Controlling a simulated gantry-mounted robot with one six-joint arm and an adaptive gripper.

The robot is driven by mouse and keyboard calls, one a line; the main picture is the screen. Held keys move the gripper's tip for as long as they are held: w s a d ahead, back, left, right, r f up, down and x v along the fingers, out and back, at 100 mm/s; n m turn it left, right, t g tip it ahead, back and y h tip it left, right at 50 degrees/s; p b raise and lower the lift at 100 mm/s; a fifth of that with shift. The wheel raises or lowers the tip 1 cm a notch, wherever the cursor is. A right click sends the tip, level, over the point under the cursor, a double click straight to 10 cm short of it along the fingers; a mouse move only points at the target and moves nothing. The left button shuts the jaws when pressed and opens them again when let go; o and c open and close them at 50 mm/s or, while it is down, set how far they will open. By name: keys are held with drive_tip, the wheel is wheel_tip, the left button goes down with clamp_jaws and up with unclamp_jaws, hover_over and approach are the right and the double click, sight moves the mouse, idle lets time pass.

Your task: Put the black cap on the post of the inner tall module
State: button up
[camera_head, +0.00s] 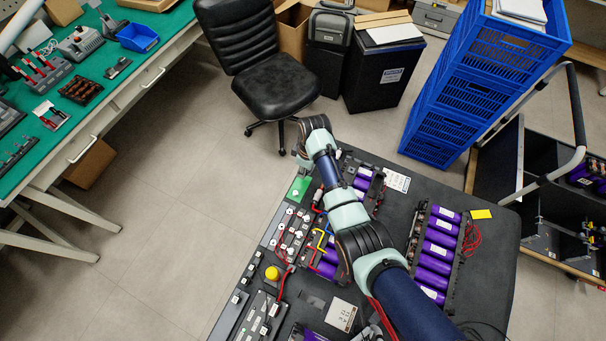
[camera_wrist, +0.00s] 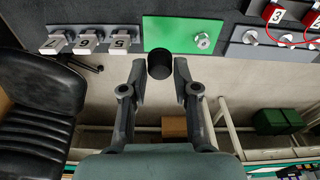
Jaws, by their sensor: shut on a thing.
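In the wrist view my gripper (camera_wrist: 160,68) is shut on the black cap (camera_wrist: 160,65), a short dark cylinder between the two fingertips. The cap appears over the lower edge of a green plate (camera_wrist: 168,32), whose silver bolt-like post (camera_wrist: 203,40) stands bare to the right of the cap. More bare silver posts (camera_wrist: 250,37) stand on a grey module at the right. I cannot tell which module is the inner tall one. In the head view the fingers and cap are hidden by my arm; the green plate (camera_head: 299,189) shows beside it.
White blocks marked 7, 6 and 5 (camera_wrist: 87,42) line a grey strip left of the green plate. A red piece marked 3 (camera_wrist: 273,14) sits at the right. The table (camera_head: 480,250) holds purple cells (camera_head: 437,250) and red leads. A black chair (camera_head: 265,70) stands beyond the table.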

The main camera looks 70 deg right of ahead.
drive_tip(key=w+a+r+n+p, duration=0.15)
drive_tip(key=a+r+p, duration=0.3)
drive_tip(key=a, duration=0.65)
drive_tip(key=w+a+r+n+p, duration=0.1)
drive_tip(key=a+r+n+p, duration=0.15)
drive_tip(key=a+p, duration=0.6)
drive_tip(key=w+a+r+n+p, duration=0.2)
drive_tip(key=a+r+p, duration=0.15)
drive_tip(key=a, duration=1.05)
drive_tip(key=shift+s+a+r+n+g+y+p, duration=0.15)
drive_tip(key=shift+s+a+r+n+p, duration=0.85)
drive_tip(key=shift+s+a+r+p, duration=1.9)
drive_tip(key=shift+s+a+r+n+g+y+p, duration=0.2)
drive_tip(key=shift+s+a+r+n+p, duration=1.3)
drive_tip(key=shift+s+a, duration=2.35)
drive_tip(key=shift+s+a+r+n+t+y+p, duration=0.1)
drive_tip(key=shift+s+a+r+n+y+p, duration=0.3)
drive_tip(key=shift+s+a+r+p, duration=2.7)
drive_tip(key=shift+s+f, duration=0.4)
drive_tip(key=shift+f, duration=0.1)
drive_tip(key=shift+f+b, duration=0.75)
drive_tip(key=shift+f, duration=0.8)
drive_tip(key=shift+f, duration=0.2)
